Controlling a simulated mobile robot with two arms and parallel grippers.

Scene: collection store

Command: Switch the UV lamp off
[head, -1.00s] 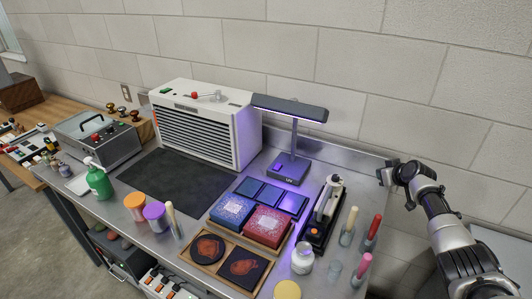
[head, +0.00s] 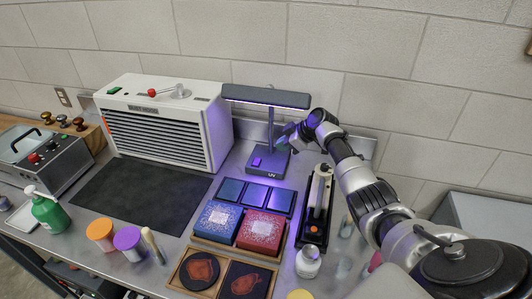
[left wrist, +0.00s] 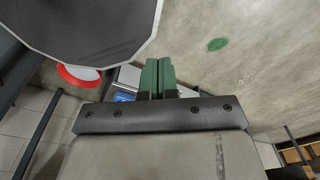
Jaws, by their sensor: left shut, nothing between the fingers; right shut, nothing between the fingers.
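The UV lamp (head: 266,97) stands on the steel bench, a dark bar-shaped head on a thin post. Its underside glows violet. Its base (head: 275,170) bears a "UV" label and a lit purple switch (head: 257,162). My right gripper (head: 283,136) is shut and empty, beside the lamp post and above the right rear of the base, pointing left and down. It looks apart from the switch; whether it touches the post I cannot tell. My left gripper (left wrist: 158,76), with green fingers, is shut and empty in the left wrist view, away from the lamp.
Dark pads (head: 256,195), a blue box (head: 217,220) and a red box (head: 260,232) lie in front of the lamp. A black tray with a white-handled tool (head: 320,192) is to the right. A white louvred unit (head: 168,122) stands left. A dark mat (head: 140,195) is clear.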

